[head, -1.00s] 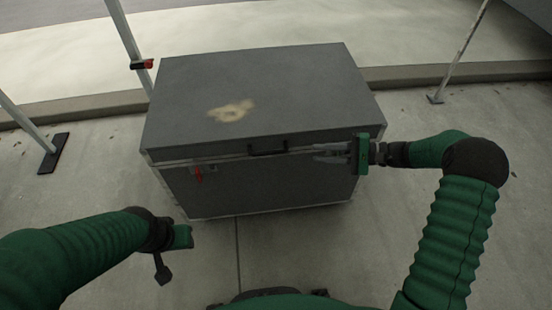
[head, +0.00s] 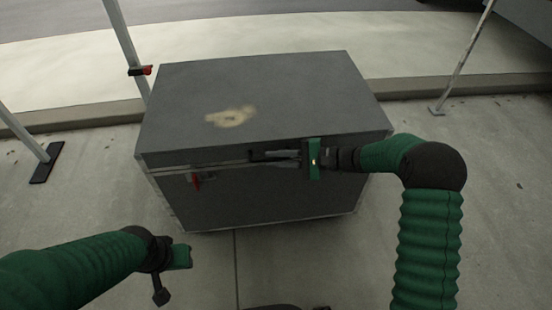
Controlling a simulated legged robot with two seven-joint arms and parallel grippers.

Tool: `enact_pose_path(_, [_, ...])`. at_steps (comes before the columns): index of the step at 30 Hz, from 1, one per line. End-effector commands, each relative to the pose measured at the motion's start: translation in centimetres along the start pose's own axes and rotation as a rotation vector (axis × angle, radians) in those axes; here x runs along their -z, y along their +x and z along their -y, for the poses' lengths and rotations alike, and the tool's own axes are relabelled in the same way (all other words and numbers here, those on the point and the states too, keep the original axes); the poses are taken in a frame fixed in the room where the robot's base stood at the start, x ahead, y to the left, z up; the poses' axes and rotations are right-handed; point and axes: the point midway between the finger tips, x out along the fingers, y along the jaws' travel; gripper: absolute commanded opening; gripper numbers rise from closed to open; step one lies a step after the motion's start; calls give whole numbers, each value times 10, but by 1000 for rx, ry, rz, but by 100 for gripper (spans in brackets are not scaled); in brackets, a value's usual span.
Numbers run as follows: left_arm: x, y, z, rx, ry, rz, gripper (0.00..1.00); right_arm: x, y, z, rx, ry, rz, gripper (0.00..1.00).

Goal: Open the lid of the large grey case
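The large grey case (head: 270,92) stands on the concrete in the middle of the head view, its lid down. A pale worn patch (head: 230,117) marks the lid top. A red latch (head: 197,181) shows on the left of the front face. My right gripper (head: 276,155) is at the front edge of the lid, its fingers pointing left over the dark handle, which they partly cover. I cannot tell whether the fingers grip the handle. My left gripper (head: 182,257) is low at the left front, apart from the case; its fingers are not clear.
A metal pole (head: 122,40) with a red and black clamp (head: 140,70) stands behind the case at left. Another pole with a dark foot (head: 46,163) is at far left, and a thin pole (head: 463,57) at right. A low kerb runs behind the case.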

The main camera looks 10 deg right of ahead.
Motion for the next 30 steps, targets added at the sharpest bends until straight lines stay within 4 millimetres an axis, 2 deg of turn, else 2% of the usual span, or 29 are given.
enact_pose_path(3, [0,0,0,0,0,0,36,0,0,0,0,0,0,0])
enact_pose_path(30, [0,0,0,0,0,0,36,1,-1,-2,-3,4,-1,0])
